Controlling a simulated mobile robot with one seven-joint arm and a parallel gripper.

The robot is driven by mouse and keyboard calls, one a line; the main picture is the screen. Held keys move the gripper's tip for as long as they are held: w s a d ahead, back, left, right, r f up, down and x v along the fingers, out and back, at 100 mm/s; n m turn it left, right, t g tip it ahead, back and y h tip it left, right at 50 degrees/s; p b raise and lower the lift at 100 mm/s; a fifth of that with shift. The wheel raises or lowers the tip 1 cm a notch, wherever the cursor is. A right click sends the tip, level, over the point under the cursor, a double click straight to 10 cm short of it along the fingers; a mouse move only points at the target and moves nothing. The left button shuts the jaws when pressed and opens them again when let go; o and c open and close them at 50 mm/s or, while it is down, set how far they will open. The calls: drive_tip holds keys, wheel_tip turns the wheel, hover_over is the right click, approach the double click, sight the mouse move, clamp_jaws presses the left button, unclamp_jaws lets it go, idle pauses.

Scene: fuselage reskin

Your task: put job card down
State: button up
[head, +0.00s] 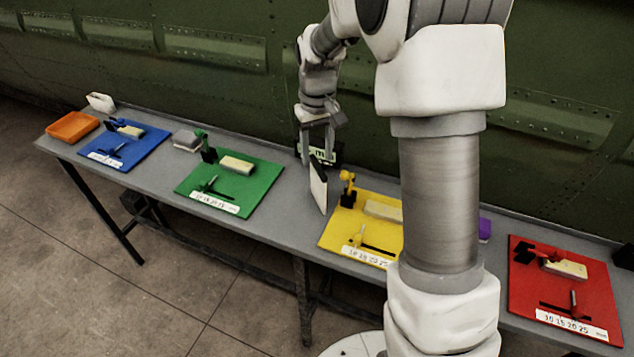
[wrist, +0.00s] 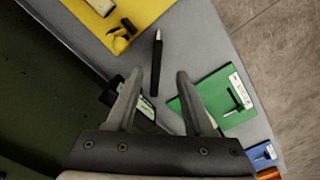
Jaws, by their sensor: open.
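The job card appears to be the thin white panel with a dark edge (head: 318,188), between the green and yellow mats. It stands steeply tilted in the head view. In the wrist view it shows nearly edge-on as a narrow dark strip (wrist: 157,58). My gripper (head: 318,148) is just above its upper end, pointing down at the table. In the wrist view the two fingers of my gripper (wrist: 160,76) are spread, with the strip's near end between them and a gap on each side. Whether the card's lower edge touches the table is unclear.
The grey table (head: 270,229) carries a blue mat (head: 140,148), green mat (head: 261,187), yellow mat (head: 336,234) and red mat (head: 524,297) with tools. A black digital display (head: 326,155) stands behind my gripper. An orange tray (head: 72,127) is far left. The green fuselage wall rises behind.

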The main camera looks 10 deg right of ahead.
sight(317, 168)
wheel_tip(317, 168, down, 5)
drive_tip(key=shift+r, duration=0.2)
drive_tip(key=shift+w+d+f, duration=0.1)
drive_tip(key=shift+w+f, duration=0.05)
drive_tip(key=shift+f, duration=0.75)
drive_tip(key=shift+w+d+f, duration=0.1)
drive_tip(key=shift+w+f, duration=0.05)
drive_tip(key=shift+f, duration=0.7)
drive_tip(key=shift+w+f, duration=0.15)
drive_tip(key=shift+f, duration=0.75)
clamp_jaws()
